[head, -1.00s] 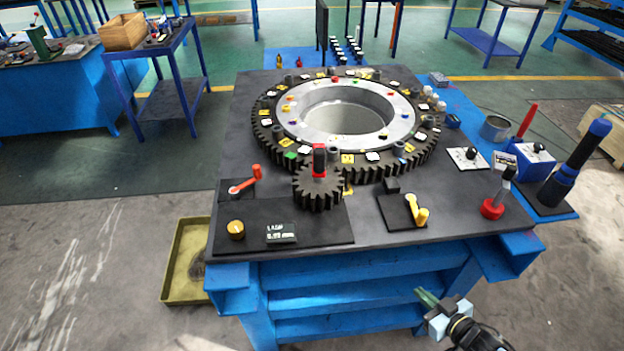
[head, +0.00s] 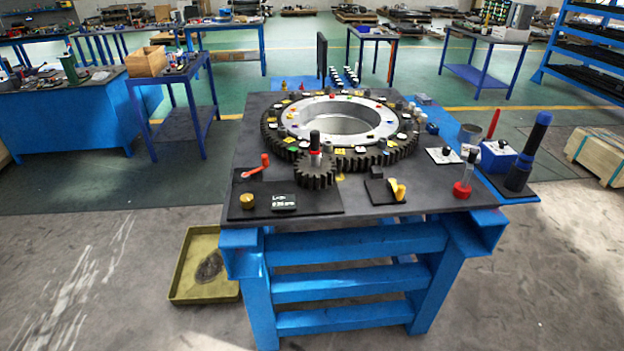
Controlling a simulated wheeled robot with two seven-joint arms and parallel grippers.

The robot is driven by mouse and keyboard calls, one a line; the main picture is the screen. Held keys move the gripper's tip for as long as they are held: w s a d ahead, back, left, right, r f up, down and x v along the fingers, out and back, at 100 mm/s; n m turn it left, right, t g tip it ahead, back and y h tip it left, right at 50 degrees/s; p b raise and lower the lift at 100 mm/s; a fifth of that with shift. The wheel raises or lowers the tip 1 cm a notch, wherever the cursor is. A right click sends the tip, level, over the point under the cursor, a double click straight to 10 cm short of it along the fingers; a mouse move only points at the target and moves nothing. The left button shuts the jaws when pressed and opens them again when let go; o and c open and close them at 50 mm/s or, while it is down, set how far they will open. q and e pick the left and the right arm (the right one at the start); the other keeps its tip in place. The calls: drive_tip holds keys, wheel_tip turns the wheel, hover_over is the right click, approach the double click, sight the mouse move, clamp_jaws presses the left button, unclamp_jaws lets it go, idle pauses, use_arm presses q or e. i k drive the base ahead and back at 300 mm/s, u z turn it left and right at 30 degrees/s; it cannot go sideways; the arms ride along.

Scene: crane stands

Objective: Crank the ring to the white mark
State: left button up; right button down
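The big toothed ring (head: 398,154) lies flat on the dark table top, around a silver inner ring (head: 293,120). Small white, yellow and coloured tags dot both; I cannot tell which is the white mark. A small pinion gear (head: 315,176) sits at the ring's near side, its teeth at the ring's teeth. An upright black crank knob (head: 314,138) with a red and pale band stands on the pinion. Neither of my grippers shows in the head view, and nothing is seen touching the crank.
On the near table edge are a red lever (head: 257,168), yellow knob (head: 248,201), small display (head: 284,202), yellow lever (head: 398,190) and red-based stick (head: 464,185). A blue box (head: 497,156) and tall dark-blue handle (head: 527,150) stand right. A yellow tray (head: 190,262) lies on the floor.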

sight(312, 170)
drive_tip(key=z, duration=0.15)
drive_tip(key=k, duration=0.35)
drive_tip(key=u, duration=0.85)
drive_tip(key=i, duration=1.2)
drive_tip(key=z, duration=0.7)
